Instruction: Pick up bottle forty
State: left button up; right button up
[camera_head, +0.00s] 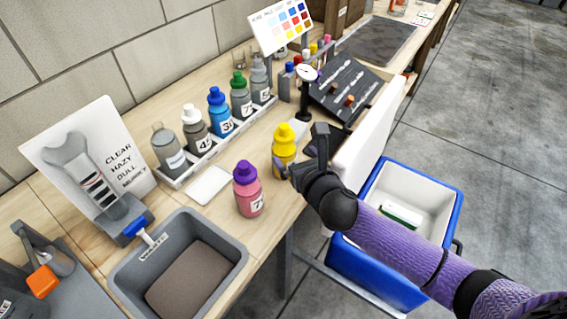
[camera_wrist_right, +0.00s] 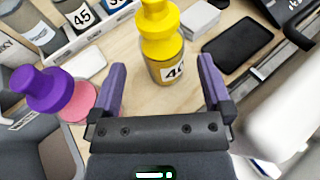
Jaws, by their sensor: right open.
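Bottle forty is a yellow bottle with a yellow cap (camera_head: 284,142) standing upright on the wooden bench. In the right wrist view the yellow bottle (camera_wrist_right: 164,47) shows a white label reading about "40", partly cut off. My right gripper (camera_head: 299,165) is beside the bottle, at its right and near side in the head view. In the wrist view the open purple fingers of the right gripper (camera_wrist_right: 162,85) point toward the bottle, which stands ahead between their lines. Nothing is held. My left gripper is not in view.
A pink bottle with a purple cap (camera_head: 248,190) stands close on the left. A rack (camera_head: 213,144) of several capped bottles is behind.

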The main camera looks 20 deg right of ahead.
aim_at(287, 150)
jog(key=shift+w+f, duration=0.25)
jog(key=shift+f, duration=0.55)
jog(key=b+x, duration=0.3)
jog(key=x, duration=0.3)
jog(key=shift+w+a, duration=0.1)
jog(key=shift+w, duration=0.3)
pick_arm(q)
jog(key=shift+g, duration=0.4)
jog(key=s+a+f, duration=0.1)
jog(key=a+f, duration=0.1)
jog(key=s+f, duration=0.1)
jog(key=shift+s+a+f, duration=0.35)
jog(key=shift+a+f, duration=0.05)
pick_arm(e)
jog(key=shift+r, duration=0.1)
jog(key=c, duration=1.3)
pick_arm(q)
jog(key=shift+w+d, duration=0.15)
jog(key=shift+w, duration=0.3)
pick_arm(e)
grip_shut()
jog(key=shift+r, duration=0.1)
